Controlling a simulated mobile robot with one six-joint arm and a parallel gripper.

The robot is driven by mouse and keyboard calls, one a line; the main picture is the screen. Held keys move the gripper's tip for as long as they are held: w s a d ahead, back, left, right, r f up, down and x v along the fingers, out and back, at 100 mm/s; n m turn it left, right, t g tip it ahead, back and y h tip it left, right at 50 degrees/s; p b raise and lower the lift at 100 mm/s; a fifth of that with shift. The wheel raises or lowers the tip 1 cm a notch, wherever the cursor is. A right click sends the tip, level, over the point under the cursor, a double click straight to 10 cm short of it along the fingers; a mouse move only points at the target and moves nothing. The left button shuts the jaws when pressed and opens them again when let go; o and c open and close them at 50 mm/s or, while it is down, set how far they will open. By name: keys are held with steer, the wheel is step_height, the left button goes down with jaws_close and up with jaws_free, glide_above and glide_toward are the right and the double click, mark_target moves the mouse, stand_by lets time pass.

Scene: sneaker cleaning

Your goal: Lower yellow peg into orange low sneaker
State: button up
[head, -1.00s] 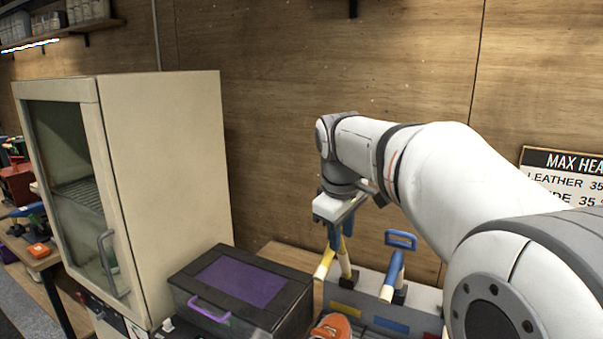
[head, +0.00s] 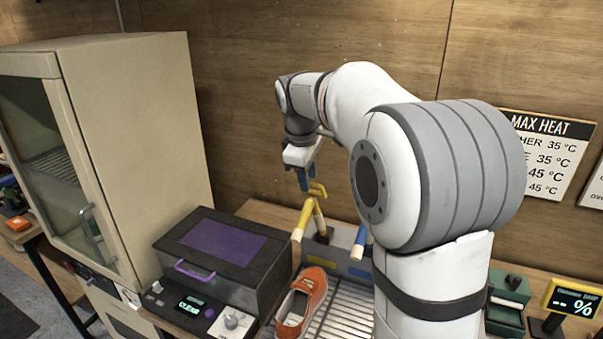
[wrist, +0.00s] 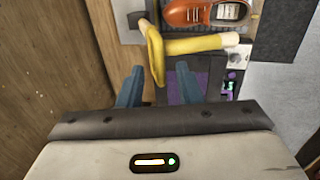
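The yellow peg (head: 320,218) has a loop handle on top and stands at the rack behind the sneaker. In the wrist view the yellow peg (wrist: 200,43) shows its pale end, with its handle just beyond the fingertips. My gripper (head: 303,186) is above and close to the handle. In the wrist view my gripper (wrist: 159,70) has its two blue fingers apart, with nothing held between them. The orange low sneaker (head: 308,283) lies on a slatted tray in front of the rack; it also shows at the top of the wrist view (wrist: 188,14).
A blue peg (head: 360,243) stands right of the yellow one, partly behind my arm. A black box with a purple lid (head: 224,242) is left of the sneaker. A cream cabinet (head: 150,120) stands at the left. A wooden wall (head: 240,60) is close behind.

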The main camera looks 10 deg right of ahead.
steer(key=shift+c, duration=0.2)
jaws_close()
stand_by(0.4)
